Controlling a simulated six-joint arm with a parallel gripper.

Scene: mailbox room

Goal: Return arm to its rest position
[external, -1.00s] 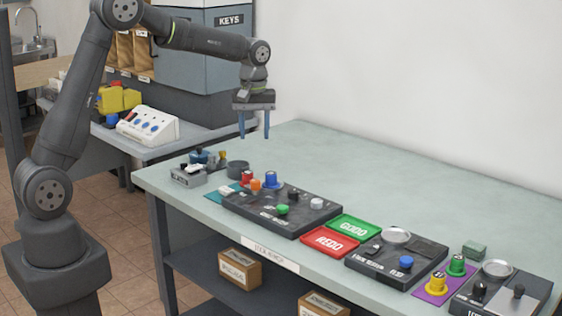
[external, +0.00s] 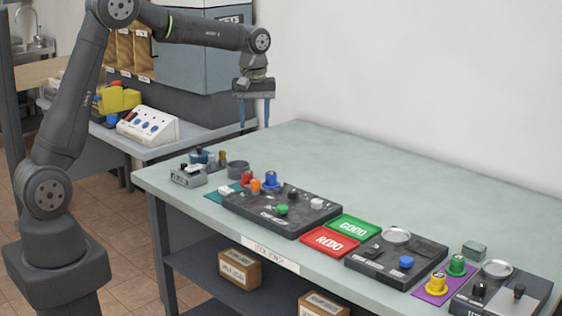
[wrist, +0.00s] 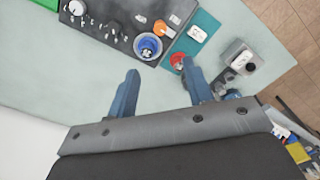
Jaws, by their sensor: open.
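My gripper (external: 254,113) hangs above the back left part of the light green table (external: 300,140), pointing down, with its two blue fingers apart and nothing between them. In the wrist view my gripper (wrist: 160,90) shows both fingers spread over the bare table surface. The blue-ringed knob (wrist: 148,46) and the red knob (wrist: 178,60) lie beyond the fingertips in that view. My arm is raised and bent, reaching from the left across to the table.
A dark control panel (external: 300,220), green tray (external: 354,228), red tray (external: 330,242) and second panel (external: 385,268) line the front of the table. Small devices (external: 188,176) stand at its left corner. A side desk with a white switch box (external: 148,127) is behind. The table's back is clear.

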